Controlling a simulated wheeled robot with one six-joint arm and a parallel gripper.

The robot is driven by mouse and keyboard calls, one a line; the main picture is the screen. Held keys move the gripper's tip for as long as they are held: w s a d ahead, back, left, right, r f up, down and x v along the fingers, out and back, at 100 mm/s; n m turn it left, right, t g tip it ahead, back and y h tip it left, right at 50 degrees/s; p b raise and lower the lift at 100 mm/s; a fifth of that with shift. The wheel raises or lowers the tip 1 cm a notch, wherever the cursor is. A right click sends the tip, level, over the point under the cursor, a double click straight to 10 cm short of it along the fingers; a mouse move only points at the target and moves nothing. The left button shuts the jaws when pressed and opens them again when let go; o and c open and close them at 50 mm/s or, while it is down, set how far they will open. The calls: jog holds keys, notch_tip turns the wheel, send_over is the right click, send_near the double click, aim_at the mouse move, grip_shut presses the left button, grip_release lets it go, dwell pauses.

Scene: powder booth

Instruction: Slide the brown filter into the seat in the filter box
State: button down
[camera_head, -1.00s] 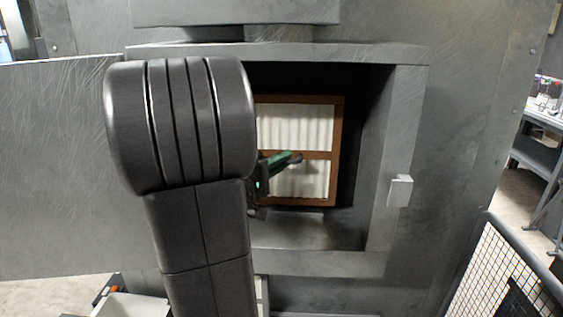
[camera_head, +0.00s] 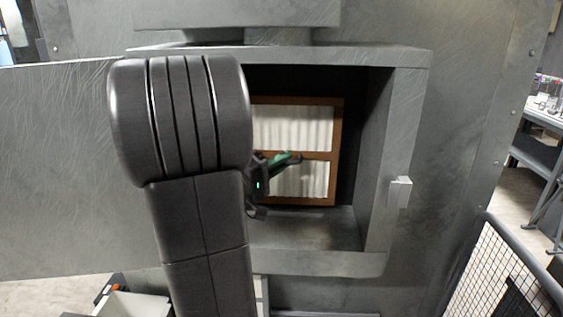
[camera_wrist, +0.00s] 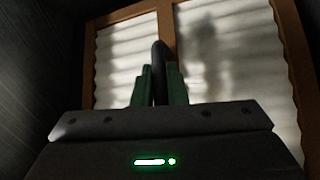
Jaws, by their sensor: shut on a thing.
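The brown filter (camera_head: 338,150) is a brown frame with white pleated panels and a crossbar. It stands upright inside the open filter box (camera_head: 376,160), towards the back. My gripper (camera_head: 290,160) reaches into the box and is at the filter's middle. In the wrist view the green fingers of my gripper (camera_wrist: 160,85) are shut on a dark handle at the crossbar of the filter (camera_wrist: 228,45). The left part of the filter is hidden behind my arm in the head view. The seat behind the filter cannot be seen.
The box door (camera_head: 55,170) stands open to the left. A latch block (camera_head: 399,191) sits on the right side of the box frame. A mesh fence (camera_head: 490,270) stands at the lower right. The box floor in front of the filter is clear.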

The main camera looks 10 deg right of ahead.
dwell(0.6)
notch_tip(320, 180, down, 3)
jog(key=shift+r+b, duration=0.1)
jog(key=shift+b, duration=0.5)
jog(key=c, duration=1.4)
grip_release()
jog(key=shift+o, duration=0.2)
jog(key=b+v, duration=0.1)
jog(key=v, duration=1.2)
jog(key=shift+a, duration=0.35)
jog(key=shift+d, duration=0.15)
jog(key=p+x, duration=0.1)
jog(key=x, duration=1.2)
jog(key=shift+d, duration=0.25)
